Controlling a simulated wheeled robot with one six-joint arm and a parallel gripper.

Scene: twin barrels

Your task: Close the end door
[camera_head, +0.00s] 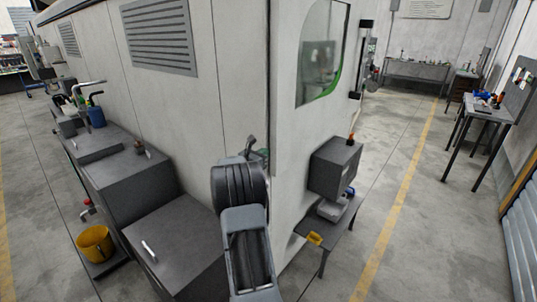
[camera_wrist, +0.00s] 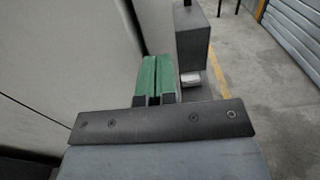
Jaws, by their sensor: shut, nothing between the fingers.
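A large white machine housing (camera_head: 235,60) fills the middle of the head view. Its end face (camera_head: 290,130), right of the near corner, carries a window (camera_head: 321,55) with a green lower edge. This face may be the end door; I cannot tell how far it stands open. My gripper (camera_head: 263,153) is at the near corner, mostly hidden behind my own arm. In the wrist view my gripper (camera_wrist: 157,62) shows green fingers pressed together and empty, beside a pale panel (camera_wrist: 75,50). Whether they touch it is unclear.
A dark grey box (camera_head: 335,167) on a small table (camera_head: 325,232) stands close right of the end face; the box also shows in the wrist view (camera_wrist: 192,40). Grey cabinets (camera_head: 140,180) and a yellow bucket (camera_head: 95,243) are left. Floor is clear around the yellow line (camera_head: 400,190).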

